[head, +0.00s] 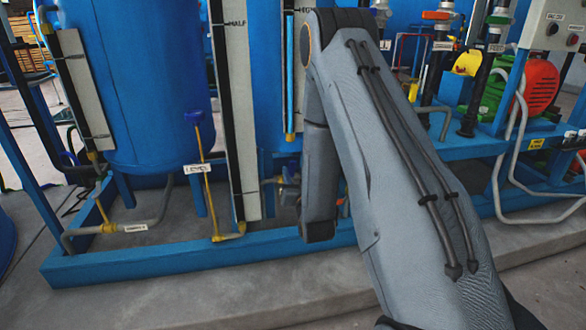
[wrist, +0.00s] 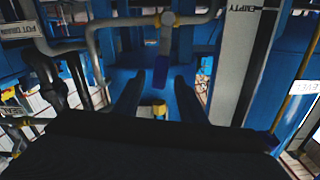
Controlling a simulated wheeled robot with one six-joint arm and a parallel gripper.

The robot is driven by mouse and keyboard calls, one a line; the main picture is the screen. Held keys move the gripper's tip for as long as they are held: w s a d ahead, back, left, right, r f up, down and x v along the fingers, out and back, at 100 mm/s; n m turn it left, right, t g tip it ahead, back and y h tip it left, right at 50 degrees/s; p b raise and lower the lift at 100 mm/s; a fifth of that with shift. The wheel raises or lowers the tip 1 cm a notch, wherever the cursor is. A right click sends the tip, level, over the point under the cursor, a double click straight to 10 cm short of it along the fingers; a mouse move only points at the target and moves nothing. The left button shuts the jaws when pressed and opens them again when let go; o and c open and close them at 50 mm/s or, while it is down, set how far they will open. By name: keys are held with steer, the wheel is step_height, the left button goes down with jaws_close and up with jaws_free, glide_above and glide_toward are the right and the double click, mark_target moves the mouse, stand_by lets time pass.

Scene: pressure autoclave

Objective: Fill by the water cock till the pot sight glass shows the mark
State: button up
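My gripper (wrist: 158,88) is open in the wrist view, its two dark fingers apart. A blue handle (wrist: 161,68) hangs from a cock with a yellow fitting (wrist: 167,18), in line with the gap between the fingers. I see no contact, and no label marks it as the water cock. In the head view, my arm hides the gripper. A narrow gauge with a bright blue column (head: 290,75) stands left of my arm; its top label is partly hidden. A white gauge board (head: 240,120) marked HALF stands beside it. I cannot tell which is the pot sight glass.
A yellow LEVEL rod with blue handle (head: 199,145) stands before the large blue tank (head: 145,80). The blue base rail (head: 170,262) runs along the floor. Grey pipes (wrist: 95,35) cross close above the fingers, and an EMPTY-marked board (wrist: 240,70) stands to their right.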

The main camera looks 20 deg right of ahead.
steer(key=s, duration=0.3)
steer(key=shift+s+a, duration=0.3)
stand_by(1.3)
steer(key=w+d+p, duration=0.2)
steer(key=w, duration=0.9)
steer(key=shift+w+r, duration=0.3)
jaws_close()
